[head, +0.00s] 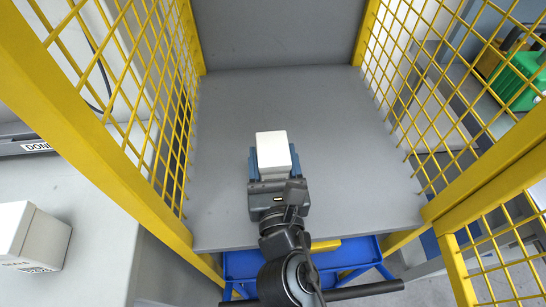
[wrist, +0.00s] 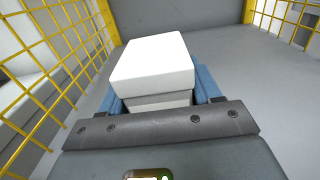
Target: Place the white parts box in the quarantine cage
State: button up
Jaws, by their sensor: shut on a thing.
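The white parts box (head: 272,150) is between the blue fingers of my gripper (head: 272,165), which is shut on it. In the wrist view the box (wrist: 153,65) shows its white lid, with a finger of my gripper (wrist: 155,98) on each side. The yellow mesh quarantine cage (head: 155,75) stands around the gripper, with mesh on the left and right and a grey back panel. The box is over the front middle part of the cage's grey floor (head: 340,115). I cannot tell whether the box's underside touches the floor.
Another white box (head: 32,238) with dark print stands on a grey surface at the left, outside the cage. A green object (head: 520,80) is beyond the right mesh. Yellow posts flank the opening. The cage floor behind and beside the held box is clear.

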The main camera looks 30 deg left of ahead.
jog(key=o, duration=1.2)
jog(key=shift+r, duration=0.1)
jog(key=b+v, duration=0.1)
jog(key=v, duration=0.9)
jog(key=shift+s+d, duration=0.65)
jog(key=shift+s, duration=0.15)
